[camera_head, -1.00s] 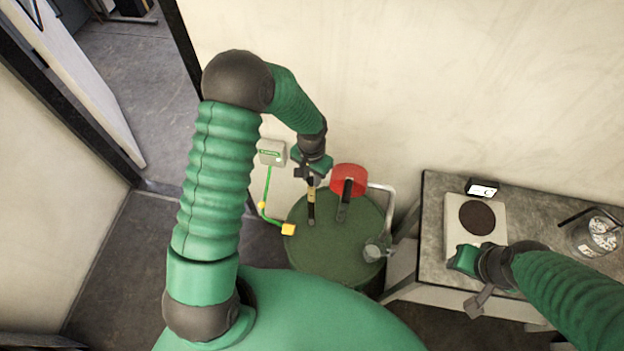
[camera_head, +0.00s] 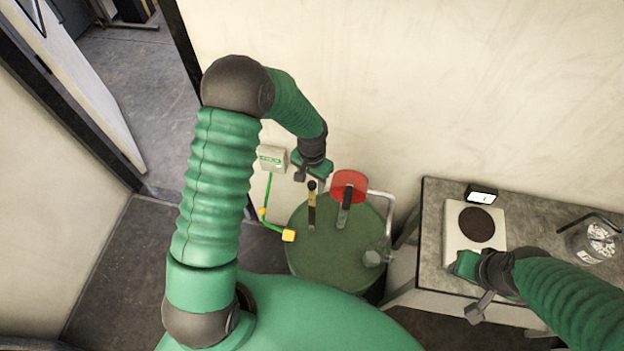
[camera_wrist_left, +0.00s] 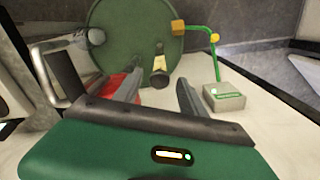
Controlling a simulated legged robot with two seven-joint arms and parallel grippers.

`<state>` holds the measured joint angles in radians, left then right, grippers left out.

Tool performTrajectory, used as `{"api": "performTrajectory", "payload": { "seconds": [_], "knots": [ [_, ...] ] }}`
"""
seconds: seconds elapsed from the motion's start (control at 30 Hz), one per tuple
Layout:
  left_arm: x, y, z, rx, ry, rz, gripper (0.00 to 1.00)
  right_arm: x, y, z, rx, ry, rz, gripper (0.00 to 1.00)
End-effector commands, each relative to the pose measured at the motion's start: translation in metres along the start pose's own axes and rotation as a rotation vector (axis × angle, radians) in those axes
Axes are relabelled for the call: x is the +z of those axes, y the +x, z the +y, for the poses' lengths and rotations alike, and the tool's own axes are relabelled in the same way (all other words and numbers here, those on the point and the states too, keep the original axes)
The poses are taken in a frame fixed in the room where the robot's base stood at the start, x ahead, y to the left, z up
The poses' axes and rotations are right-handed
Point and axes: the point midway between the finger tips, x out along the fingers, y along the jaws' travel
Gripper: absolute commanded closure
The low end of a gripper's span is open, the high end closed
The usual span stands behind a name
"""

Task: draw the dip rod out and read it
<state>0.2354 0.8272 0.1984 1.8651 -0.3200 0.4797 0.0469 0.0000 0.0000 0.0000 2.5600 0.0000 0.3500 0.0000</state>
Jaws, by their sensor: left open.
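The dip rod (camera_head: 312,208) stands upright in the top of a green drum (camera_head: 318,252), with a black knob and a tan band showing. In the left wrist view the rod (camera_wrist_left: 159,72) appears between and beyond my finger tips, knob toward me. My left gripper (camera_head: 310,180) is open and empty, just above and behind the knob; its fingers also show in the left wrist view (camera_wrist_left: 158,88). How far the rod reaches into the drum is hidden. My right gripper (camera_head: 474,285) is at the bench's front left; its jaw opening is unclear.
A red part (camera_head: 349,184) and a dark lever stand on the drum beside the rod. A grey pipe (camera_head: 388,215) rises at its right. A small box (camera_head: 271,158) with a green cable is left. The bench (camera_head: 437,210) holds a hotplate (camera_head: 456,222), a display (camera_head: 482,194) and a jar (camera_head: 592,243).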

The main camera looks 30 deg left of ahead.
Motion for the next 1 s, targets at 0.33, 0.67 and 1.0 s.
{"api": "performTrajectory", "payload": {
  "seconds": [0.33,0.67,1.0],
  "knots": [
    [-0.002,-0.056,-0.001,-0.002,-0.001,0.008,0.51,0.003,0.014,0.000,0.000,0.000,0.000,0.64],
    [-0.002,-0.145,-0.001,-0.001,0.000,0.004,0.51,0.007,0.028,0.000,0.000,0.000,0.000,0.64],
    [-0.001,-0.168,-0.001,0.001,0.000,-0.002,0.51,0.007,0.029,0.000,0.000,0.000,0.000,0.64]
  ]
}}
